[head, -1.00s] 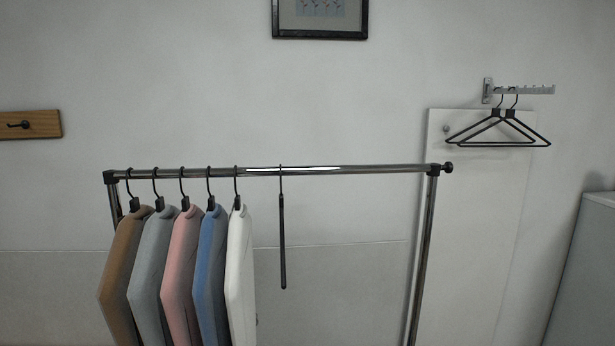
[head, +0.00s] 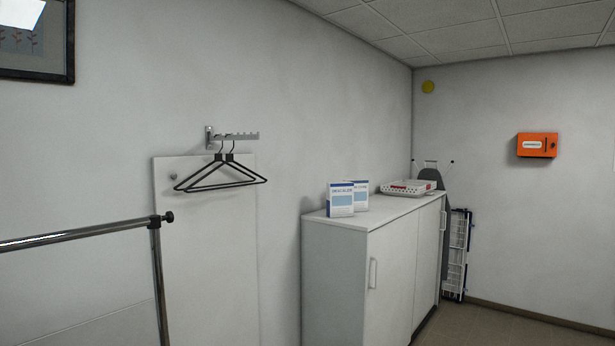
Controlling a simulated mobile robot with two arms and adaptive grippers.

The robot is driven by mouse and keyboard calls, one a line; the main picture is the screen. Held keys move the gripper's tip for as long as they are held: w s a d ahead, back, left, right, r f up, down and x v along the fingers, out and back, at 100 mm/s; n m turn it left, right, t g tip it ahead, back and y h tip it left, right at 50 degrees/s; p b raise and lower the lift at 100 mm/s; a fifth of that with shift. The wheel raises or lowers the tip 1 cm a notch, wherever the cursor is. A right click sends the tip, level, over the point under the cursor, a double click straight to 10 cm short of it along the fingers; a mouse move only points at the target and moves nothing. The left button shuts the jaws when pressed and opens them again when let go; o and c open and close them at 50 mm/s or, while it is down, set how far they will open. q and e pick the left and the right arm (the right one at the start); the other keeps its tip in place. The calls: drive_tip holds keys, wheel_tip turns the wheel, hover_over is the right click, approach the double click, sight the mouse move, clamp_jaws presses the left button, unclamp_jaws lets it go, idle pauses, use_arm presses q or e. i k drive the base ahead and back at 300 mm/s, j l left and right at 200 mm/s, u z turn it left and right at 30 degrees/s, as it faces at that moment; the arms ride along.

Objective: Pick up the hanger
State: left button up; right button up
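Two black hangers (head: 221,187) hang on a small metal wall bracket (head: 234,137) left of centre in the head view. They overlap, with a white board behind them. Both are empty, with their hooks over the bracket arm. Neither of my grippers is in view.
The end of a chrome clothes rail (head: 85,233) stands at the lower left. A white cabinet (head: 352,270) stands right of the hangers, with boxes (head: 340,200) and a white basket (head: 408,187) on top. A folded rack (head: 456,255) leans behind it. Floor shows at the lower right.

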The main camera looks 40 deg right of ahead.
sight(229, 156)
drive_tip(key=z, duration=0.85)
drive_tip(key=i+l+u, duration=0.15)
drive_tip(key=u, duration=0.25)
drive_tip(key=i+l+u, duration=0.1)
drive_tip(key=u, duration=0.25)
drive_tip(key=i+l+u, duration=0.1)
drive_tip(key=l+u, duration=0.3)
drive_tip(key=i+l+u, duration=0.15)
drive_tip(key=l, duration=0.5)
drive_tip(key=i+l+u, duration=0.15)
drive_tip(key=l, duration=0.5)
drive_tip(key=i+l+u, duration=0.2)
drive_tip(key=l, duration=0.5)
drive_tip(key=l+u, duration=0.15)
drive_tip(key=l, duration=0.55)
